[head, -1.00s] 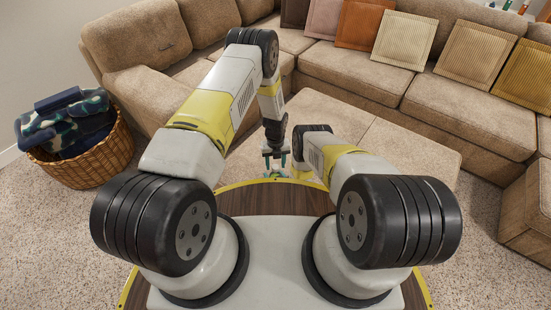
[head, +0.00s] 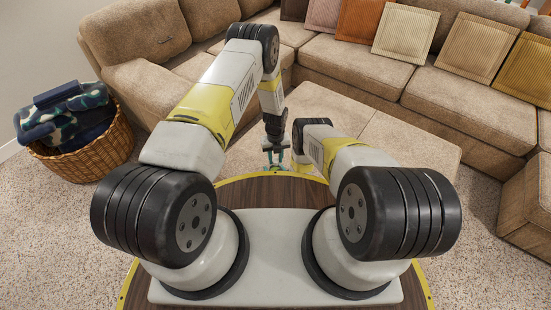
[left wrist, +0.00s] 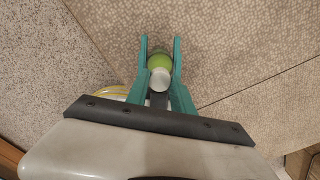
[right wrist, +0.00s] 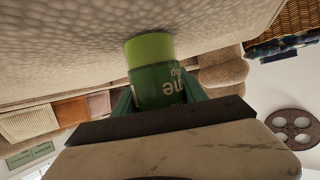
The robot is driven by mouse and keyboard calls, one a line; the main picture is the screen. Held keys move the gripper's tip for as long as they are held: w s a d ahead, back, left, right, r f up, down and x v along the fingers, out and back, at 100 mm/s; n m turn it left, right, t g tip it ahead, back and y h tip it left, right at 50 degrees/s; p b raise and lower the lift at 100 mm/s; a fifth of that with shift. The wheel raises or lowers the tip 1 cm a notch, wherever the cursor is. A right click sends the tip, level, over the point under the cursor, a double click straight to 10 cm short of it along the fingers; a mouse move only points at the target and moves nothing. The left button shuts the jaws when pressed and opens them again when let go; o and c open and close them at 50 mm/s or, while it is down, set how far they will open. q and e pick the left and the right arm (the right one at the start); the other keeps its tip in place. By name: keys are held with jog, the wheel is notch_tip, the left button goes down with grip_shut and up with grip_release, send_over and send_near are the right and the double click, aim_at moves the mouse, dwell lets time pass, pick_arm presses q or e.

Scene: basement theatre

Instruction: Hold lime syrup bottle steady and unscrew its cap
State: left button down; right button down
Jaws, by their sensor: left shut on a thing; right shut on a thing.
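The lime syrup bottle (right wrist: 155,86) has a dark green label with pale letters and a light green end. My right gripper (right wrist: 157,97) is shut on its labelled body, with a teal finger on either side. In the left wrist view the bottle (left wrist: 160,61) shows as green beyond its round white cap (left wrist: 160,79). My left gripper (left wrist: 160,48) is shut around the cap from above. Whether the cap has turned or lifted from the bottle cannot be told. In the head view my left gripper (head: 275,160) is small, and the arms largely hide the bottle.
A beige ottoman (head: 400,143) lies just beyond my base. A beige sectional sofa (head: 350,75) with cushions curves behind it. A wicker basket (head: 95,155) with blankets stands at the left. Open carpet (head: 70,235) lies on both sides of me.

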pick_arm(q)
jog(key=n, duration=0.3)
jog(key=shift+n, duration=0.3)
jog(key=n, duration=1.2)
jog(key=shift+n, duration=0.3)
jog(key=n, duration=0.7)
jog(key=shift+n, duration=0.4)
jog(key=n, duration=0.5)
jog(key=shift+n, duration=0.3)
jog(key=n, duration=0.5)
jog(key=shift+r, duration=0.1)
jog(key=n, duration=1.1)
jog(key=shift+n, duration=0.3)
jog(key=n, duration=0.4)
jog(key=shift+n, duration=0.3)
jog(key=n, duration=0.3)
